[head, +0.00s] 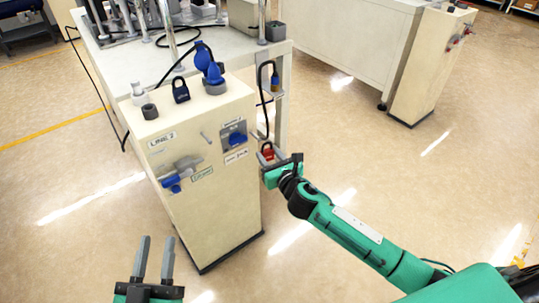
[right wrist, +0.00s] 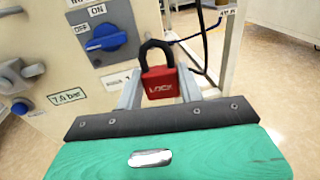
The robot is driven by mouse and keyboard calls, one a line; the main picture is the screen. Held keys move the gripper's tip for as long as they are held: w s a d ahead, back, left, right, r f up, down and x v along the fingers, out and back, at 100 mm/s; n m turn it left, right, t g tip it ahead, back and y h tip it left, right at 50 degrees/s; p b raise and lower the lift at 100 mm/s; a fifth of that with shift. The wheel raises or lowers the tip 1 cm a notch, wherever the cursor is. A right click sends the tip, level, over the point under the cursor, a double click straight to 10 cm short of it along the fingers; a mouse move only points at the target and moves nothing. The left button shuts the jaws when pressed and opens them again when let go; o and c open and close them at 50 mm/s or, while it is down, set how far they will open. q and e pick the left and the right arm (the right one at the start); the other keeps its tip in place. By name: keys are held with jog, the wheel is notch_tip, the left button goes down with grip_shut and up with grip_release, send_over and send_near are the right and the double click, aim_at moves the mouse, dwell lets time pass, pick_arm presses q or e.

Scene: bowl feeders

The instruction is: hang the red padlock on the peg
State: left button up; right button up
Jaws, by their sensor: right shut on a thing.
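The red padlock (head: 267,152) with its dark shackle upright is held between the fingers of my right gripper (head: 270,160), to the right of the cream cabinet's front. In the right wrist view the red padlock (right wrist: 160,82) sits between both fingers of the right gripper (right wrist: 159,92), shackle pointing up. A short thin grey peg (head: 205,137) sticks out of the cabinet front, left of the blue switch; the padlock is apart from it. My left gripper (head: 154,258) is open and empty, low in front of the cabinet.
The cabinet (head: 225,210) carries a blue rotary switch (head: 237,138), which also shows in the right wrist view (right wrist: 105,38), and a blue-handled valve (head: 172,183). A dark blue padlock (head: 181,90) stands on top.

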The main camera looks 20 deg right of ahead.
jog(key=shift+w+a, duration=0.3)
jog(key=shift+w, duration=0.55)
jog(key=shift+w+a, duration=0.35)
jog(key=shift+w, duration=0.55)
jog(key=shift+w+a, duration=0.3)
jog(key=shift+w, duration=0.55)
dwell(0.9)
jog(key=shift+f, duration=0.3)
dwell(0.7)
jog(key=o, duration=1.4)
jog(key=shift+s, duration=0.15)
jog(key=shift+s+d+r+p, duration=0.1)
jog(key=shift+s+d+p, duration=0.15)
jog(key=shift+s+p, duration=0.6)
jog(key=shift+s+d+r+p, duration=0.1)
jog(key=shift+s+p, duration=0.1)
jog(key=shift+s, duration=0.65)
jog(key=shift+s+d+f+p, duration=0.1)
jog(key=shift+s+d+p, duration=0.1)
jog(key=shift+s, duration=0.6)
jog(key=shift+s+d+r+p, duration=0.1)
jog(key=shift+s+p, duration=0.1)
jog(key=shift+s, duration=0.65)
